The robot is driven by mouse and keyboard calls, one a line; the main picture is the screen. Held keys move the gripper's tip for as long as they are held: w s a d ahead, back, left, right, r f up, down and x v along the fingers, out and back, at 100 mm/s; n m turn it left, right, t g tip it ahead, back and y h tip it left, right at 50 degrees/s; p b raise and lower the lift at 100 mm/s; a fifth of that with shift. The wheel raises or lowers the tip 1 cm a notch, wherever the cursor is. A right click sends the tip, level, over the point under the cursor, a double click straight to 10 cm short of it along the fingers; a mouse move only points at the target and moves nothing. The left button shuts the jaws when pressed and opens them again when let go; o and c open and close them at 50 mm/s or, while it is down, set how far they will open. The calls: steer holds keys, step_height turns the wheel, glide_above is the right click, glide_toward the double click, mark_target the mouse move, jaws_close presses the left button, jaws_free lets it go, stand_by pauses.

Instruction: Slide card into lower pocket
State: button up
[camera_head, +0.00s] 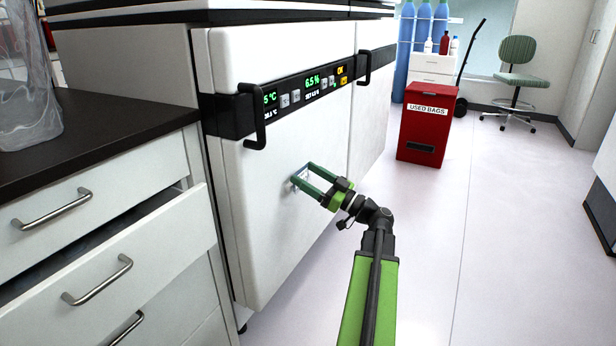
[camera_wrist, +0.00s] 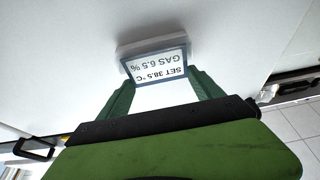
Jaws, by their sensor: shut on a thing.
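My gripper (camera_head: 303,173) is at the white door (camera_head: 270,220) of the cell processor, below its black display band. Its green fingers are shut on a small white card (camera_wrist: 158,66) with a dark blue edge. In the wrist view the card's print reads upside down: "SET 38.5 °C" and "GAS 6.5 %". A pale, raised holder (camera_wrist: 150,43) on the door shows just beyond the card, likely a pocket. The card overlaps or meets it; I cannot tell whether the card's edge is inside. In the head view the card is tiny and mostly hidden by the fingers.
A red used-bags bin (camera_head: 427,125) stands farther back. The floor to the right is clear.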

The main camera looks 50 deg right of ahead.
steer(key=shift+f, duration=0.2)
steer(key=o, duration=2.1)
steer(key=shift+o, duration=0.2)
steer(key=shift+s, duration=0.1)
steer(key=b+v, duration=0.6)
steer(key=v, duration=1.1)
steer(key=shift+s, duration=0.15)
steer(key=shift+d, duration=0.1)
